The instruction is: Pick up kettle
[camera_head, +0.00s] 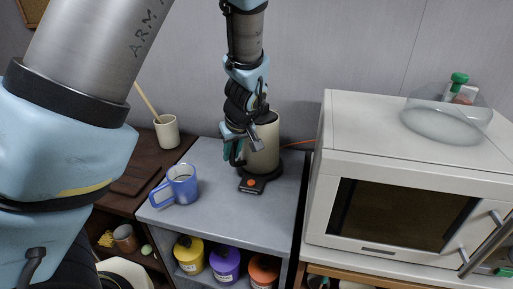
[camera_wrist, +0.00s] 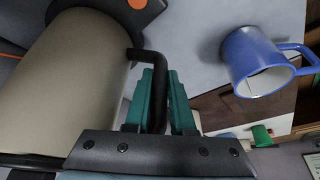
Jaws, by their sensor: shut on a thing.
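The kettle (camera_head: 263,150) is a beige cylinder with a dark top. It stands upright on a black base with an orange button (camera_head: 250,183), on the grey counter. In the wrist view the kettle body (camera_wrist: 65,80) fills the left side, and its black handle (camera_wrist: 157,85) runs between the green fingers. My gripper (camera_head: 236,153) is at the left side of the kettle, and my wrist hides part of the kettle's top. In the wrist view my gripper (camera_wrist: 160,100) is shut on the handle.
A blue mug (camera_head: 181,184) stands left of the kettle; it also shows in the wrist view (camera_wrist: 258,62). A white microwave (camera_head: 400,190) stands close on the right, with a glass bowl (camera_head: 446,118) on top. The grey counter (camera_head: 220,220) is clear in front. An orange cable (camera_head: 298,143) runs behind.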

